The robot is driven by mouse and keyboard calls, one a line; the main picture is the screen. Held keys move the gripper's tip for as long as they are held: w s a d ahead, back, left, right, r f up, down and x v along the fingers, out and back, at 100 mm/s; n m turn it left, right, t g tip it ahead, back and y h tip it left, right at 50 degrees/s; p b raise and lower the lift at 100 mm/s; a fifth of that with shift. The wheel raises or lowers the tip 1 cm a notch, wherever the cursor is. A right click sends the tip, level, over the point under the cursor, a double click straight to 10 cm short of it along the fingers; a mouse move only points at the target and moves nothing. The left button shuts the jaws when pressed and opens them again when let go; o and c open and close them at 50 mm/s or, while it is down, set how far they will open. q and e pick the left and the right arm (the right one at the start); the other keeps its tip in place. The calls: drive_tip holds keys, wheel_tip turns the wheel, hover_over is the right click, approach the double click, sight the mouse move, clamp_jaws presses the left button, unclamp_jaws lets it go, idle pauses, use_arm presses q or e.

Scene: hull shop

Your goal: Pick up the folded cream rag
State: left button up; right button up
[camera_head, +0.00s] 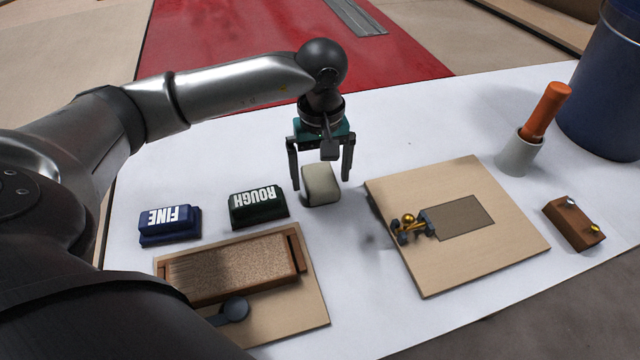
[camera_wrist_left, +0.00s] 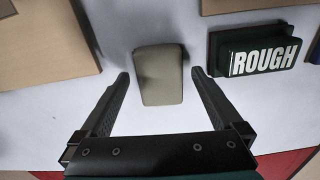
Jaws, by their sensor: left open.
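The folded cream rag (camera_head: 320,187) lies on the white tabletop, between the green-black ROUGH block and the square wooden board. My left gripper (camera_head: 320,183) is open above it, fingers pointing down on either side in the head view. In the left wrist view the rag (camera_wrist_left: 159,76) shows whole between and just beyond the two open fingertips (camera_wrist_left: 158,74), with white table visible on both sides. The fingers appear apart from it. My right gripper is not in view.
The ROUGH block (camera_head: 258,208) and blue FINE block (camera_head: 170,225) stand to the left. A board with a wooden-framed abrasive block (camera_head: 236,269) lies front left. The square board (camera_head: 500,252) with brass fitting lies right. An orange-handled tool (camera_head: 546,112) stands in a grey cup (camera_head: 518,155).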

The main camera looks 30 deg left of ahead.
use_arm(q)
drive_tip(key=shift+f, duration=1.05)
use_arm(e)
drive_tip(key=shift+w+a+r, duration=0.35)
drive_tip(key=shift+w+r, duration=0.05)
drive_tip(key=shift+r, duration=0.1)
use_arm(q)
drive_tip(key=shift+r, duration=0.1)
drive_tip(key=c, duration=1.3)
drive_tip(key=shift+r, duration=0.15)
drive_tip(key=shift+r, duration=0.2)
wheel_tip(320, 180, up, 9)
drive_tip(key=p, duration=0.2)
drive_tip(key=shift+r+p, duration=0.15)
drive_tip(key=shift+p, duration=0.15)
wheel_tip(320, 180, up, 9)
drive_tip(key=p, duration=0.2)
hover_over(322, 180)
drive_tip(key=shift+a+r, duration=0.1)
drive_tip(key=shift+r, duration=0.4)
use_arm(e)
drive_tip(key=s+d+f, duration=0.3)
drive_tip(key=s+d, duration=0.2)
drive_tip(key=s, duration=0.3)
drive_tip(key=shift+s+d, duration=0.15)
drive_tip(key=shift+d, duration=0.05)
